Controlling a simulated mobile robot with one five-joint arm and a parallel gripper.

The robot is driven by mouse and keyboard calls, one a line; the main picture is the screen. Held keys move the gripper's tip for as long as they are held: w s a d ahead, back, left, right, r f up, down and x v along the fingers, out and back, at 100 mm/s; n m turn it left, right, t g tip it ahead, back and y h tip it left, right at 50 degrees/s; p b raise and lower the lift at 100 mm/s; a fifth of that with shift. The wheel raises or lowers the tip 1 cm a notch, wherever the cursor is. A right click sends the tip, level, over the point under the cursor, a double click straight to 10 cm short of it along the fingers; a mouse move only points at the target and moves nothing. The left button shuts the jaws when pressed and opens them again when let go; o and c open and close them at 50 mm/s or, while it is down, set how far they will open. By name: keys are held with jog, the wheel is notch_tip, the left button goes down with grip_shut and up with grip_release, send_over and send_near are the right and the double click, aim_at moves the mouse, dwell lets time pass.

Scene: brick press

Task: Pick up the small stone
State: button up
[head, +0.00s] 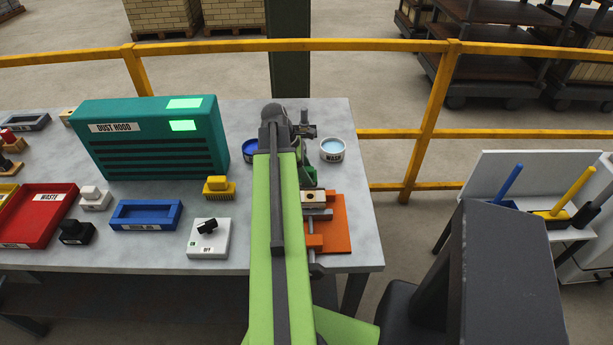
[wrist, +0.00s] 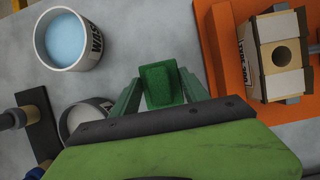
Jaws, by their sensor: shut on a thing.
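A small green block (wrist: 163,84), which looks like the small stone, sits between the two green fingers of my gripper (wrist: 160,90) in the wrist view. My gripper is shut on it, with a finger against each side. The grey worktop shows around the block, and I cannot tell whether it touches the top.
The wash cup (head: 333,150) stands right of my arm. An orange base (head: 339,232) carries a clamp and a holed block (wrist: 273,55). A teal dust hood (head: 150,138), blue tray (head: 146,214) and switch box (head: 208,240) stand left. A yellow rail (head: 350,45) runs behind.

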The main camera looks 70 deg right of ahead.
aim_at(311, 168)
grip_shut()
jog(key=shift+r+p, duration=0.5)
notch_tip(311, 168, up, 4)
jog(key=p, duration=0.4)
jog(key=s+a+r+p, duration=0.3)
jog(key=s+r+p, duration=0.3)
jog(key=s, duration=0.5)
jog(key=shift+s, duration=0.15)
